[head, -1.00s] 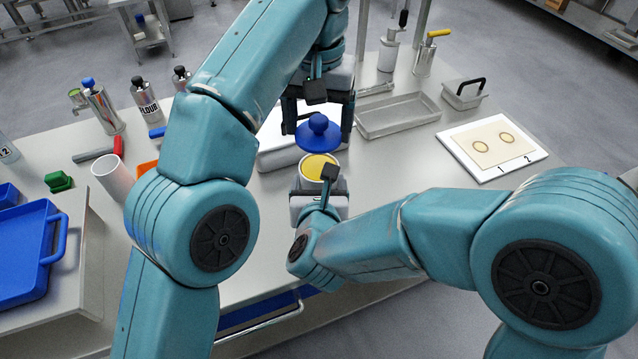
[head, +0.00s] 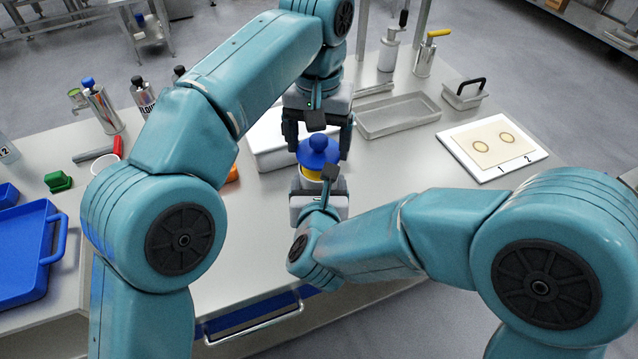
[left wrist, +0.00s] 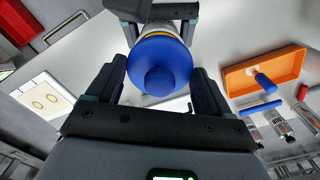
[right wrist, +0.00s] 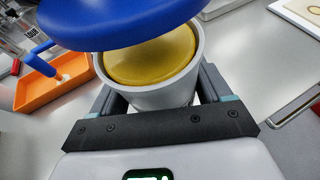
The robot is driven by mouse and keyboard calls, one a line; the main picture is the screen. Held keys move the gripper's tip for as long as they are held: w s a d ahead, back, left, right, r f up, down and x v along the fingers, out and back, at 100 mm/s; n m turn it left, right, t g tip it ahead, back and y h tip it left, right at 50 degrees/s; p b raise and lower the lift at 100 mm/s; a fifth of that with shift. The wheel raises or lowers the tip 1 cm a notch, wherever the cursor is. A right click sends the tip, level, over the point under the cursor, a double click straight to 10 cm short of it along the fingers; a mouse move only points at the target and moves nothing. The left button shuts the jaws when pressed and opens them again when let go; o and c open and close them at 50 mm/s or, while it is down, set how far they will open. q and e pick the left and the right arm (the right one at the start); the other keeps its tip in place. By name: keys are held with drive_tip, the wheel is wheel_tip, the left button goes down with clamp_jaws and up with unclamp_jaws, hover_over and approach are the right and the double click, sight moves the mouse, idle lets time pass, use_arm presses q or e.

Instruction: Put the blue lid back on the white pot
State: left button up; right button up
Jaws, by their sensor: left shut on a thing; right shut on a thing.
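The blue lid (head: 316,150) with its round knob is between the fingers of my left gripper (head: 319,143), which is shut on it. In the left wrist view the lid (left wrist: 158,72) covers most of the pot's top. The white pot (right wrist: 165,97) holds a yellow filling and is gripped by my right gripper (right wrist: 157,88). In the right wrist view the lid (right wrist: 115,18) is above the pot's rim, apart from it and offset to the upper left, so the filling shows. In the head view the pot is partly hidden by the lid and my right wrist.
A metal tray (head: 398,119) and a white board (head: 492,148) with two pasta rounds lie to the right. A white box (head: 268,150) stands behind the left gripper. An orange tray (left wrist: 266,73) shows in the left wrist view. A blue tray (head: 50,245) is at far left.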

sight(319, 154)
idle(0.8)
use_arm(q)
drive_tip(key=shift+f, duration=0.9)
drive_tip(key=shift+f, duration=0.55)
drive_tip(key=o, duration=1)
drive_tip(key=shift+r, duration=3.7)
